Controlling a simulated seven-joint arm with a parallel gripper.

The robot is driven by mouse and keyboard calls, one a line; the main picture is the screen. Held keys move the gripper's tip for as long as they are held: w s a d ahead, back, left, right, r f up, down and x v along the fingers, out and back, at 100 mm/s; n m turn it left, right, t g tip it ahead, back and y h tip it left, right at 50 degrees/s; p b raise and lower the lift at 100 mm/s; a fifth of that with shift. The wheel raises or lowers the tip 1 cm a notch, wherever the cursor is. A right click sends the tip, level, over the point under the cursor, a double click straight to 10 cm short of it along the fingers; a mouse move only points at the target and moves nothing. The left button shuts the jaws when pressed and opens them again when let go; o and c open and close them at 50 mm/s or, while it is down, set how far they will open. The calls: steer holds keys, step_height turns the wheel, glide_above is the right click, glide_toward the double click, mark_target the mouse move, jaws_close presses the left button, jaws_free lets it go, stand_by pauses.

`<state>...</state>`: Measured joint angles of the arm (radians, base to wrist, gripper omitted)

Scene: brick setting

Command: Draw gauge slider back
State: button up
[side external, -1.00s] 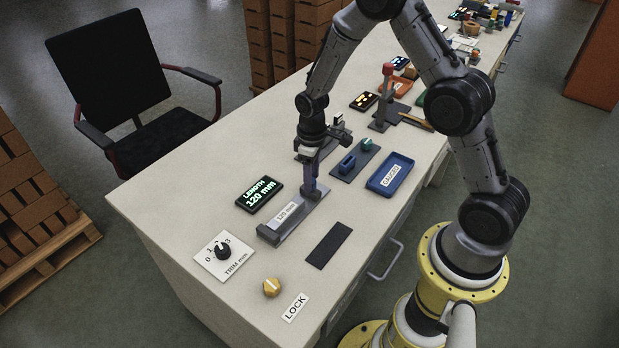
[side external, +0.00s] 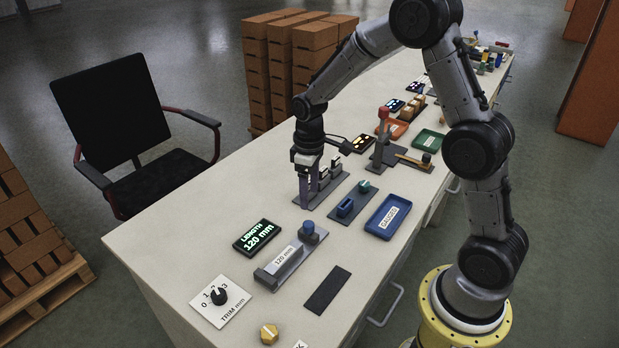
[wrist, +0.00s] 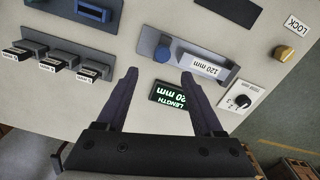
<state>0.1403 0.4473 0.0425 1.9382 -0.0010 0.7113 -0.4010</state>
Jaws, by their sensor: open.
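The length gauge is a grey rail (side external: 268,279) with a "120 mm" label and a blue round knob (side external: 308,229) at its far end. In the wrist view the knob (wrist: 162,53) stands clear beyond my fingertips, with the labelled rail (wrist: 212,66) to its right. My gripper (side external: 309,203) is open and empty, apart from the knob and on its far side in the side view. In the wrist view its two dark fingers (wrist: 158,74) are spread wide. The lit display (side external: 257,236) reads "LENGTH 120 mm".
A trim dial (side external: 220,296), a yellow lock knob (side external: 269,333) and a dark pad (side external: 327,289) surround the gauge. A blue tray (side external: 388,216) and a plate with a blue block (side external: 345,208) are to its right. Several labelled blocks (wrist: 54,60) stand on a rack near my gripper.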

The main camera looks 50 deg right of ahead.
steer(key=shift+r, duration=2.1)
steer(key=s+a+r+t, duration=0.2)
steer(key=s+r, duration=0.2)
steer(key=r, duration=0.3)
steer(key=s+a+r+t, duration=0.2)
steer(key=s+r, duration=0.1)
steer(key=r, duration=0.5)
steer(key=s+a+f+m+t, duration=0.1)
steer(key=s+m, duration=0.2)
steer(key=s, duration=1.3)
steer(key=shift+s+a+f+t, duration=0.25)
steer(key=shift+s+a+t, duration=0.05)
steer(key=shift+a, duration=0.05)
